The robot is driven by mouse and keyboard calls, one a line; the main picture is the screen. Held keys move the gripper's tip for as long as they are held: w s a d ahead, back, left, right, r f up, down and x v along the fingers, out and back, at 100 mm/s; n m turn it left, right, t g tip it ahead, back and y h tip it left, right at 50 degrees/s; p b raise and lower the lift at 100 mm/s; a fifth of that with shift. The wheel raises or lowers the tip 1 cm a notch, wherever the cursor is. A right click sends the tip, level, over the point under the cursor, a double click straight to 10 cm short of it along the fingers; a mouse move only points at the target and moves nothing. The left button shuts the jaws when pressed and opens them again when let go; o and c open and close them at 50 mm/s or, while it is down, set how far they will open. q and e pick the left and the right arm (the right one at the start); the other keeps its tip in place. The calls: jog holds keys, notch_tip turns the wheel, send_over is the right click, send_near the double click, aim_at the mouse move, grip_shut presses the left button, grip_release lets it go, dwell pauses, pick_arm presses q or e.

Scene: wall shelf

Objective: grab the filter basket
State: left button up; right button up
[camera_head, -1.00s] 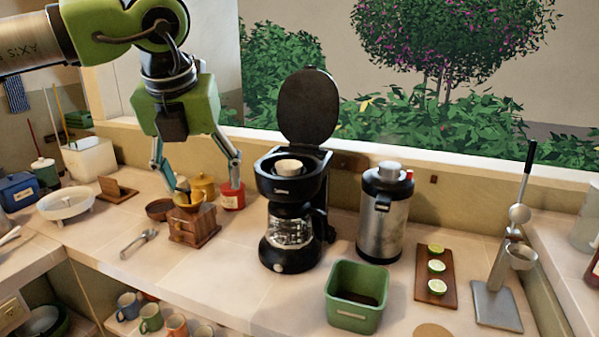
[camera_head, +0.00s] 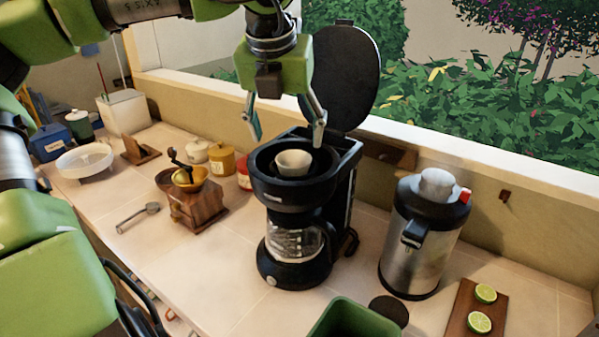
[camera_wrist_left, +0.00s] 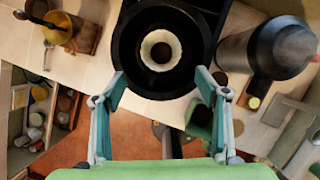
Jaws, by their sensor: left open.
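The filter basket (camera_head: 293,163), a small cream cup with a dark inside, sits in the open top of the black coffee maker (camera_head: 285,196). It also shows in the left wrist view as a pale ring (camera_wrist_left: 160,49) inside the round black opening (camera_wrist_left: 126,48). My left gripper (camera_head: 288,139) is open and empty, pointing down above the coffee maker, its fingers spread to either side of the basket. In the left wrist view the left gripper (camera_wrist_left: 160,85) shows both fingers apart, with the basket beyond them. My right gripper is not in view.
The coffee maker's raised lid (camera_head: 345,75) stands behind my left gripper. A steel dispenser (camera_head: 423,245) stands to the right and a wooden grinder (camera_head: 198,205) to the left. A green bin (camera_head: 352,322) is in front. Bare counter lies between grinder and coffee maker.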

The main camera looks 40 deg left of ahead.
pick_arm(q)
send_near(293, 165)
jog(key=shift+s+d+f+p, duration=0.2)
jog(key=shift+s+d+f, duration=0.1)
jog(key=shift+f, duration=0.25)
jog(key=shift+s+d+f+p, duration=0.2)
jog(key=shift+s+f, duration=0.05)
jog(key=shift+f, duration=0.3)
jog(key=shift+w+f, duration=0.3)
jog(key=shift+f, duration=0.2)
jog(key=shift+w+a+f+p, duration=0.1)
jog(key=shift+f+p, duration=0.1)
jog(key=shift+p, duration=0.15)
jog(key=shift+w+f+p, duration=0.15)
jog(key=shift+f+p, duration=0.2)
jog(key=shift+p, duration=0.05)
jog(key=p+x, duration=0.1)
jog(key=x, duration=0.2)
jog(key=shift+w+f, duration=0.1)
jog(key=shift+w+a+f, duration=0.1)
jog(key=shift+w+f, duration=0.05)
jog(key=shift+f, duration=0.15)
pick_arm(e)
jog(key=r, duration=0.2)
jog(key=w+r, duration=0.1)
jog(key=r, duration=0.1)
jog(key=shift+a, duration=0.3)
pick_arm(q)
jog(key=shift+c, duration=0.2)
